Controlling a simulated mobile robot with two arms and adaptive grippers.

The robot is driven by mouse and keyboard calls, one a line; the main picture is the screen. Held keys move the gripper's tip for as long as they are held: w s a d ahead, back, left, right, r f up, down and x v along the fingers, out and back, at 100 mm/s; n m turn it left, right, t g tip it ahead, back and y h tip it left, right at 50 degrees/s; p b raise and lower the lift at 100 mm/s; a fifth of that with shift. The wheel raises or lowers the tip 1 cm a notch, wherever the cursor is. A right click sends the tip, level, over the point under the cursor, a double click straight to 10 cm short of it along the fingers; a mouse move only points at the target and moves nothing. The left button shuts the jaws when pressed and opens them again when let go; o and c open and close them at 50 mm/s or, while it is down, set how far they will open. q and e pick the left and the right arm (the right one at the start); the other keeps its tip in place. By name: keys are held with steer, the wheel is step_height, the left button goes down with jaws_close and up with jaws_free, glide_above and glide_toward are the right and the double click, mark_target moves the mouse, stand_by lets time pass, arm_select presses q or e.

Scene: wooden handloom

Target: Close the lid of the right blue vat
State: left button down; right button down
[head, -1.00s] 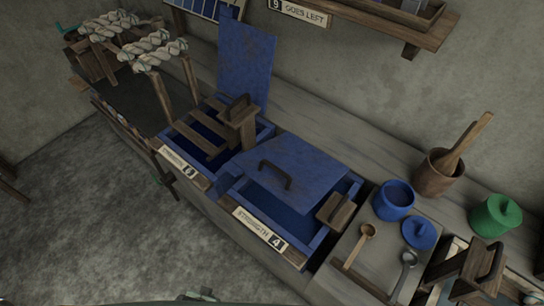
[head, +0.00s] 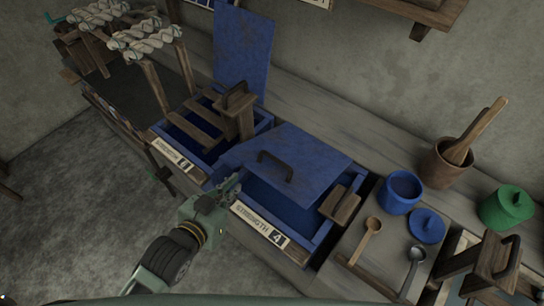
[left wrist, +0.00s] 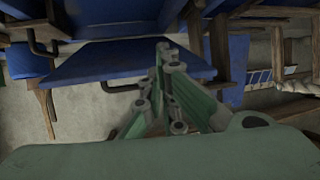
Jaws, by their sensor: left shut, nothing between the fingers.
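In the left wrist view the shut fingers (left wrist: 162,47) overlap a blue panel (left wrist: 105,62). My right gripper is out of view.
The left blue vat (head: 182,148) has its lid (head: 243,50) standing up and wooden bars across it. Open floor lies in front.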

arm_select(q)
step_height(320, 180, up, 4)
steer(key=d+m+t+h, duration=0.1)
steer(key=d+t+h, duration=0.1)
steer(key=d+h, duration=0.1)
step_height(320, 180, up, 3)
steer(key=m+t+h+p, duration=0.1)
steer(key=m+h+p, duration=0.1)
steer(key=h+p, duration=0.1)
glide_above(272, 173)
steer(key=shift+w+d, duration=0.15)
steer(key=shift+w, duration=0.05)
steer(key=shift+s+f+t+h, duration=0.2)
steer(key=shift+f+t+h, duration=0.1)
steer(key=shift+f, duration=0.45)
